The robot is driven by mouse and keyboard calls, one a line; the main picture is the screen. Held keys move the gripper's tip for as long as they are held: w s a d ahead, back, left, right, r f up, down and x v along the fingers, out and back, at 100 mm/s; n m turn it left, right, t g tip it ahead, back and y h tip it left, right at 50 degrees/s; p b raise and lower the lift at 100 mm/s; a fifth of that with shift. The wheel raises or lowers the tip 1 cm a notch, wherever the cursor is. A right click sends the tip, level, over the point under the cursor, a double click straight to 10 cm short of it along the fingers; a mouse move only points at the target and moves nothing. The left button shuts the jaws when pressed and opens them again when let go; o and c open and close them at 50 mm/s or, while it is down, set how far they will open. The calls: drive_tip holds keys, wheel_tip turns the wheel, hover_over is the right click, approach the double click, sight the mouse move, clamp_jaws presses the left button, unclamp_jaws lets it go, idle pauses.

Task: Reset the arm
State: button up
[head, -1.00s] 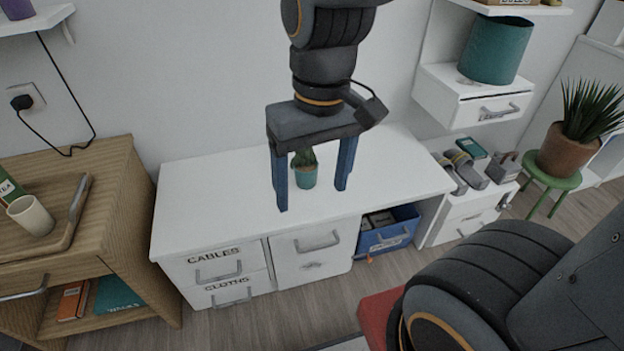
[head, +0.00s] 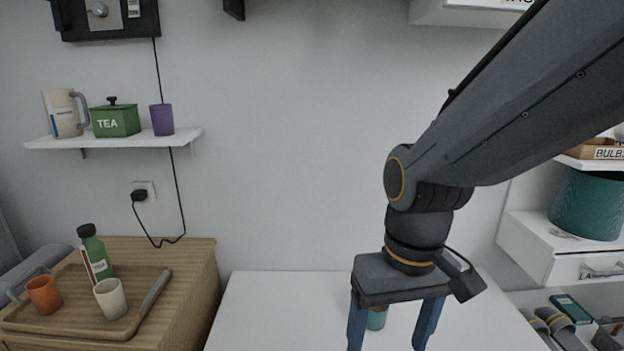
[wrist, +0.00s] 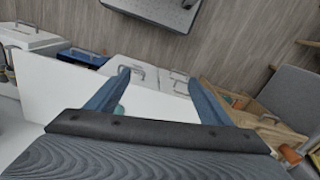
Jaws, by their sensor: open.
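My gripper (head: 388,335) hangs over the white desk (head: 270,310), its two blue fingers spread wide apart and pointing down. It is open and holds nothing that I can see. A small teal pot (head: 377,318) shows partly between and behind the fingers in the head view; the rest of it is hidden by the gripper. In the wrist view, the fingers (wrist: 152,85) are apart, with a bit of the teal pot (wrist: 119,110) beside the left finger.
A wooden cabinet (head: 195,285) at left bears a tray with cups and a green bottle (head: 95,255). A wall shelf (head: 120,140) holds a jug, a tea tin and a purple cup. At right is a shelf unit (head: 525,245) with a teal bin (head: 588,205). The wall between is bare.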

drive_tip(key=d+r+m+p, duration=0.2)
drive_tip(key=d+r+p, duration=0.5)
drive_tip(key=p, duration=0.6)
drive_tip(key=shift+d+h, duration=0.3)
drive_tip(key=shift+d, duration=0.2)
drive_tip(key=shift+c, duration=0.3)
